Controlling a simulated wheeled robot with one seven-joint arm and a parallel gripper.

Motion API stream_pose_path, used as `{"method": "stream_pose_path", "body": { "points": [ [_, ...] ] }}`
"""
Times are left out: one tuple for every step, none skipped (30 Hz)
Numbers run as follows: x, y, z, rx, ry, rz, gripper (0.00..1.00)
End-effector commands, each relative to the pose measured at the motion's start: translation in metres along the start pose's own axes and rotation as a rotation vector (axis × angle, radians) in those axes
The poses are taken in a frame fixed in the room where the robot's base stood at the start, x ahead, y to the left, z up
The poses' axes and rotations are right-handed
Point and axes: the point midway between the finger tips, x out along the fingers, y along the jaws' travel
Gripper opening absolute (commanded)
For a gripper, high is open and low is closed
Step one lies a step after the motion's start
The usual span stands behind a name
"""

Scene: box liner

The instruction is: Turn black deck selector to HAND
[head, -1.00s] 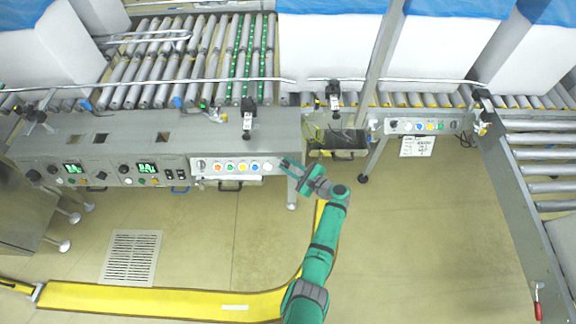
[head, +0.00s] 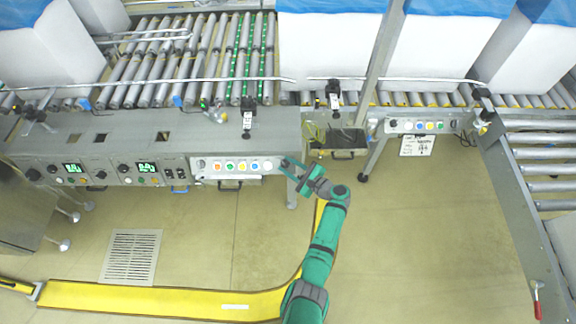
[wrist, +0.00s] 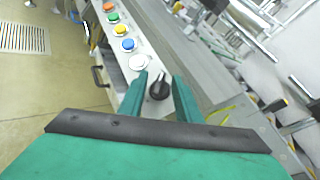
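The black selector (wrist: 160,88) is a round black knob with a pale pointer mark, at the end of a button row on a light control panel (head: 208,175). My gripper (wrist: 161,75) is open, with one teal finger on each side of the knob in the wrist view. Narrow gaps seem to show between knob and fingers; I cannot tell whether either touches. The position lettering is not readable.
White (wrist: 139,62), blue (wrist: 128,44), yellow (wrist: 120,29) and green (wrist: 113,18) buttons run in a row beside the knob. A roller conveyor (head: 190,60) lies behind the panel.

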Motion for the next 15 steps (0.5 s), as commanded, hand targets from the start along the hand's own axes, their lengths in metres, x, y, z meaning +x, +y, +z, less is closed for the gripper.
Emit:
{"method": "stream_pose_path", "body": {
  "points": [
    [-0.006, -0.001, -0.001, 0.000, 0.001, -0.003, 0.31],
    [-0.010, -0.001, -0.001, 0.000, 0.002, -0.004, 0.31],
    [-0.017, 0.000, -0.002, 0.001, 0.002, -0.004, 0.31],
    [-0.023, -0.001, -0.002, 0.001, 0.003, -0.005, 0.31],
    [-0.029, -0.001, -0.002, 0.001, 0.003, -0.007, 0.31],
    [-0.037, -0.002, -0.002, 0.002, 0.003, -0.007, 0.31],
    [-0.043, -0.002, -0.002, 0.002, 0.003, -0.008, 0.31],
    [-0.049, -0.001, -0.003, 0.002, 0.004, -0.008, 0.31],
    [-0.057, -0.002, -0.003, 0.001, 0.005, -0.008, 0.31],
    [-0.063, -0.002, -0.003, 0.002, 0.005, -0.008, 0.31],
    [-0.068, -0.002, -0.003, 0.002, 0.005, -0.007, 0.31],
    [-0.075, -0.002, -0.003, 0.002, 0.005, -0.007, 0.31],
    [-0.080, -0.001, -0.003, 0.003, 0.006, -0.007, 0.31],
    [-0.084, -0.001, -0.003, 0.004, 0.006, -0.007, 0.31],
    [-0.089, -0.002, -0.003, 0.003, 0.006, -0.008, 0.31]
  ]
}}
